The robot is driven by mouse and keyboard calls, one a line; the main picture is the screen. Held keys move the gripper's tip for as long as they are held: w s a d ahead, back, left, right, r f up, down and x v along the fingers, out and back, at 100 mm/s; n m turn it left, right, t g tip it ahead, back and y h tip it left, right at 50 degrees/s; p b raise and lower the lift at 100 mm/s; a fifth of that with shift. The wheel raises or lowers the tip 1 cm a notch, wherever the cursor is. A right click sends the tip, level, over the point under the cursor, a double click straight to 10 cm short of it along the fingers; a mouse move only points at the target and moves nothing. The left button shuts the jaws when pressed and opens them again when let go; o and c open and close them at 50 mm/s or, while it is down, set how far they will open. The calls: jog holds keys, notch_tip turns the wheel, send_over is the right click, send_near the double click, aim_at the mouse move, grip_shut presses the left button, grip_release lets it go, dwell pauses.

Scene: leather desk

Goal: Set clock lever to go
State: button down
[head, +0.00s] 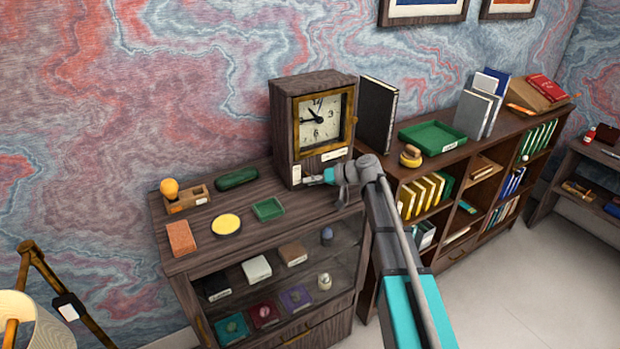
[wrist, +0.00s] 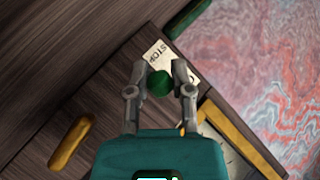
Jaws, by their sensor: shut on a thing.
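The wooden clock (head: 283,120) with a brass-framed dial stands upright on the cabinet top in the head view. White labels show low on its front. In the wrist view, a green round knob (wrist: 160,84), which looks like the clock's lever end, sits between my fingertips. My gripper (wrist: 159,78) is shut on it, one finger on each side. A white plate (wrist: 156,52) reading STOP lies just beyond the knob; its other end is partly hidden by my right finger. In the head view my gripper (head: 318,178) is at the clock's lower front, and the knob is hidden.
A black binder (head: 378,115) stands right of the clock. A brass-coloured bar (wrist: 240,140) shows close to my gripper.

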jog(key=r+m+g+h+p, duration=0.1)
jog(key=r+g+h+p, duration=0.1)
jog(key=p, duration=0.2)
jog(key=shift+p, duration=0.35)
jog(key=m+g+h+p, duration=0.1)
jog(key=g+h+p, duration=0.1)
jog(key=p, duration=0.1)
jog(key=shift+w+a+r+m, duration=0.1)
jog(key=shift+w+r+m, duration=0.1)
jog(key=shift+r+m, duration=0.2)
jog(key=shift+c, duration=2.4)
grip_release()
jog(key=shift+f, duration=0.1)
